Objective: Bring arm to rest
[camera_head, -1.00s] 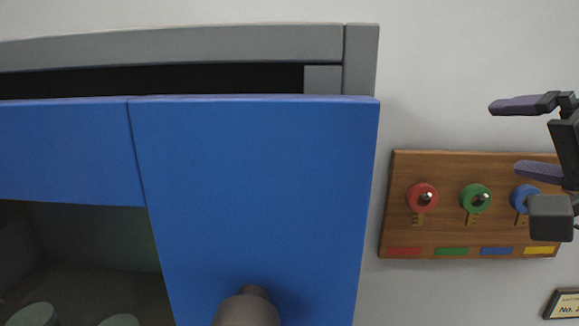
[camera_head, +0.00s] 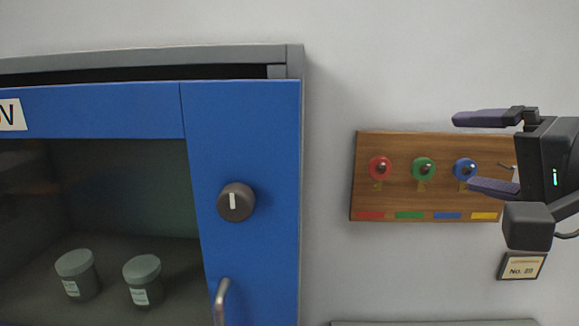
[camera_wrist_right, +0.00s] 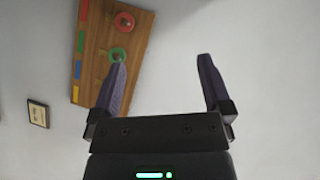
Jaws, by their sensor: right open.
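My right gripper (camera_head: 480,152) is at the right of the head view, in front of the right end of a wooden board on the wall. Its two dark fingers are spread apart with nothing between them. It also shows in the right wrist view (camera_wrist_right: 160,75), open and empty, with one finger overlapping the board there. I cannot tell its exact distance from the board. My left gripper is not in view.
The wooden board (camera_head: 400,200) carries red (camera_head: 380,168), green (camera_head: 424,168) and blue (camera_head: 465,168) round tags on hooks. A blue cabinet (camera_head: 255,130) with a knob (camera_head: 236,202), handle (camera_head: 221,300) and two jars (camera_head: 78,275) stands left. A plaque (camera_head: 521,267) hangs below my gripper.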

